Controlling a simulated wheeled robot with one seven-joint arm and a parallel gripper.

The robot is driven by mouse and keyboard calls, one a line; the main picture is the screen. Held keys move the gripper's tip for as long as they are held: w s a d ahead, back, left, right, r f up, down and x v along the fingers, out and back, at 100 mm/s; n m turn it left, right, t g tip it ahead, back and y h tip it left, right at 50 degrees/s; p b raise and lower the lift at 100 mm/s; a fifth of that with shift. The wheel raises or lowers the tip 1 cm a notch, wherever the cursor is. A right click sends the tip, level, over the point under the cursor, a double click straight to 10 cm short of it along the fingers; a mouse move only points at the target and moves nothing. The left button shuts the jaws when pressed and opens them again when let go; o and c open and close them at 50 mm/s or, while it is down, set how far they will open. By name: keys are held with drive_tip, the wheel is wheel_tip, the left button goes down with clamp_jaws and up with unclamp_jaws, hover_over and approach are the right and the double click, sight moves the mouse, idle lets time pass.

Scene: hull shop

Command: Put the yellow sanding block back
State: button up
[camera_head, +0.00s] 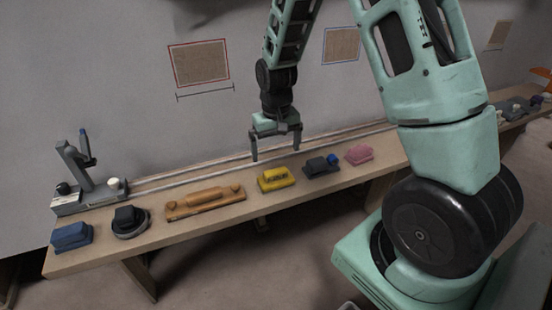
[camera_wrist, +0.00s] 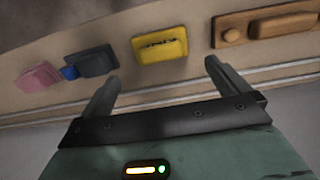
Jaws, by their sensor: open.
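The yellow sanding block (camera_head: 275,178) lies on the long wooden bench (camera_head: 225,213), between a wooden long-board sander and a dark grey block. It also shows in the wrist view (camera_wrist: 160,45), at the top centre, beyond my fingertips. My gripper (camera_head: 276,157) hangs above the back part of the bench, behind the yellow block and apart from it. Its two fingers are spread with nothing between them; they also show in the wrist view (camera_wrist: 163,70).
Along the bench stand a blue block (camera_head: 71,236), a black round sander (camera_head: 130,220), the wooden sander (camera_head: 205,202), the dark grey block (camera_head: 320,166) with a blue part, and a pink block (camera_head: 359,154). A grey stand (camera_head: 80,175) is at the left end. Framed brown panels (camera_head: 199,63) hang on the wall.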

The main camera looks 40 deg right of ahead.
drive_tip(key=shift+r, duration=0.5)
drive_tip(key=s+a+r+n+y, duration=0.1)
drive_tip(key=s+a+r+n, duration=0.3)
drive_tip(key=a, duration=0.5)
drive_tip(key=s+a+r+n, duration=0.2)
drive_tip(key=s+a+r, duration=0.35)
drive_tip(key=a, duration=0.45)
drive_tip(key=s+a+r+n, duration=0.1)
drive_tip(key=s+a+n, duration=0.1)
drive_tip(key=s, duration=0.5)
drive_tip(key=s+a+r+n, duration=0.1)
drive_tip(key=s+a+n, duration=0.2)
drive_tip(key=s, duration=0.4)
drive_tip(key=shift+s+a+r, duration=0.15)
drive_tip(key=shift+s, duration=0.15)
